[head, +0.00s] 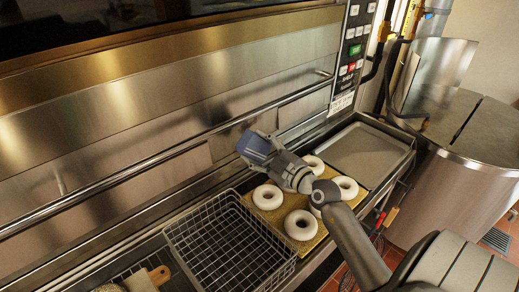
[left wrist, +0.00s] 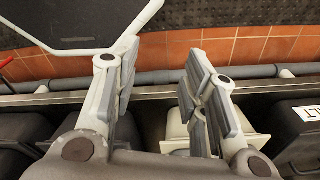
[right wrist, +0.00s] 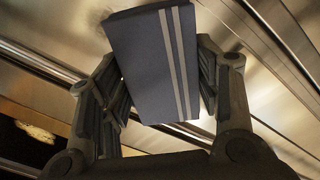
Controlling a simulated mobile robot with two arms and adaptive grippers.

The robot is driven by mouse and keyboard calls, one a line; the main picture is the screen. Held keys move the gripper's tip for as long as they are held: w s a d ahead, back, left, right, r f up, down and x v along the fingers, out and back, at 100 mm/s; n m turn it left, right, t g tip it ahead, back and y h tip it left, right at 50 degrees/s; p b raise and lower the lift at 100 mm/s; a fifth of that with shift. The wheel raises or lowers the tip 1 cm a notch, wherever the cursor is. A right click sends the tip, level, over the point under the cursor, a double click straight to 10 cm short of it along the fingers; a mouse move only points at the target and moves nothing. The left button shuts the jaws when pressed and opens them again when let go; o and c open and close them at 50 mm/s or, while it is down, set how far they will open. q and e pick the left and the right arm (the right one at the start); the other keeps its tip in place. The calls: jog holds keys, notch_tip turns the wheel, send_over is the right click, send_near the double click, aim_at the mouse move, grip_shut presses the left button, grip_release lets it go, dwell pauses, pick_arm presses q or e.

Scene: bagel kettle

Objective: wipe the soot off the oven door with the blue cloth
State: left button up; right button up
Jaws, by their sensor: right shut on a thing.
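The blue cloth (head: 255,146) is a folded block, held in my right gripper (head: 271,154) in front of the steel oven door (head: 130,105), near the long handle bar. The right wrist view shows the cloth (right wrist: 150,65) with two pale stripes, between the fingers of my right gripper (right wrist: 165,80). I cannot tell whether the cloth touches the door. No clear soot mark can be made out on the door; it has brownish reflections. My left gripper (left wrist: 160,85) is open and empty in the left wrist view, above dark bins by a tiled floor.
Below the door, a wire basket (head: 214,222), a board with several white bagels (head: 302,225) and an empty metal tray (head: 365,154) line the counter. A control panel (head: 353,50) and a large steel kettle (head: 460,165) stand at the right. The handle bar (head: 180,150) juts from the door.

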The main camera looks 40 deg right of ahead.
aim_at(237, 131)
jog(key=shift+w, duration=0.4)
jog(key=shift+w+r+b, duration=0.2)
jog(key=shift+r+b, duration=0.15)
jog(key=shift+b, duration=0.05)
pick_arm(q)
jog(key=shift+s+f+b, duration=0.45)
jog(key=shift+s+f, duration=0.2)
jog(key=shift+f, duration=0.2)
pick_arm(e)
jog(key=shift+w+a+f, duration=0.1)
jog(key=shift+w+a, duration=0.1)
jog(key=shift+w, duration=1.8)
pick_arm(q)
jog(key=shift+w+r, duration=0.1)
jog(key=shift+r, duration=0.15)
pick_arm(e)
jog(key=shift+w, duration=0.9)
